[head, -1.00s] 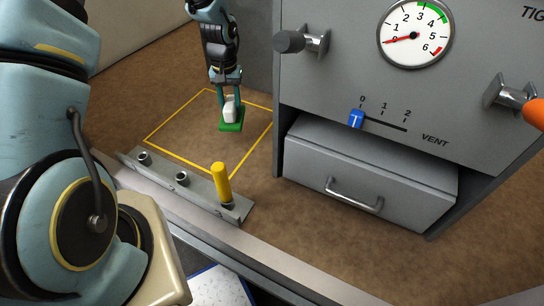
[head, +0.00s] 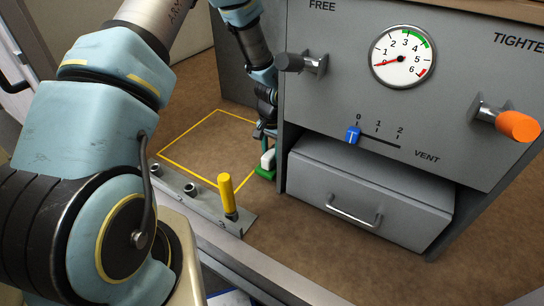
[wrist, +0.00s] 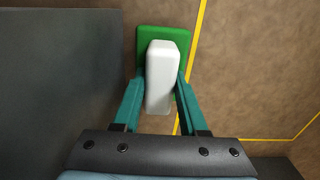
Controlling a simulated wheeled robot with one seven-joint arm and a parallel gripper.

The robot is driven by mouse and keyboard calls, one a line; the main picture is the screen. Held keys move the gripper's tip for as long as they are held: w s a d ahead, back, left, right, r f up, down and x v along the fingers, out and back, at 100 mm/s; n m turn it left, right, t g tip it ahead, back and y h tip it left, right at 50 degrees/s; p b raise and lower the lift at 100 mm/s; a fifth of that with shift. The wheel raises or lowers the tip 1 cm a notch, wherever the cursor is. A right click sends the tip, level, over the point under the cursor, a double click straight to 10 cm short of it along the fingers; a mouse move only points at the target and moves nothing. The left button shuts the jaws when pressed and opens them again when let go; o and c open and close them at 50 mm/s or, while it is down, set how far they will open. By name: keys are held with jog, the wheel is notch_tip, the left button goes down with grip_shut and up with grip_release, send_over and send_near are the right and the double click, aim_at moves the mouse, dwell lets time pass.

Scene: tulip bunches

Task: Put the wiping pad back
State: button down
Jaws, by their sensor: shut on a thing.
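The wiping pad (head: 266,165) has a green base and a white block handle. It is just left of the grey cabinet's side, near the right edge of the yellow outlined square (head: 180,167). My gripper (head: 264,135) is shut on its white handle from above. In the wrist view the pad (wrist: 155,38) sits between the fingers of my gripper (wrist: 161,85), with its green base beyond the handle. The yellow line passes to the right of the pad there. I cannot tell whether the base touches the brown surface.
The grey cabinet (head: 300,95) with a drawer (head: 368,190), vent slider (head: 353,135), gauge (head: 403,57) and orange-tipped knob (head: 518,126) stands right of the gripper. A metal rail (head: 205,200) with a yellow peg (head: 227,194) lies in front. The inside of the yellow square is clear.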

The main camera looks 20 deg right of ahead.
jog(key=shift+f, duration=0.8)
jog(key=shift+f, duration=0.2)
jog(key=shift+c, duration=2.2)
grip_release()
jog(key=shift+r, duration=0.15)
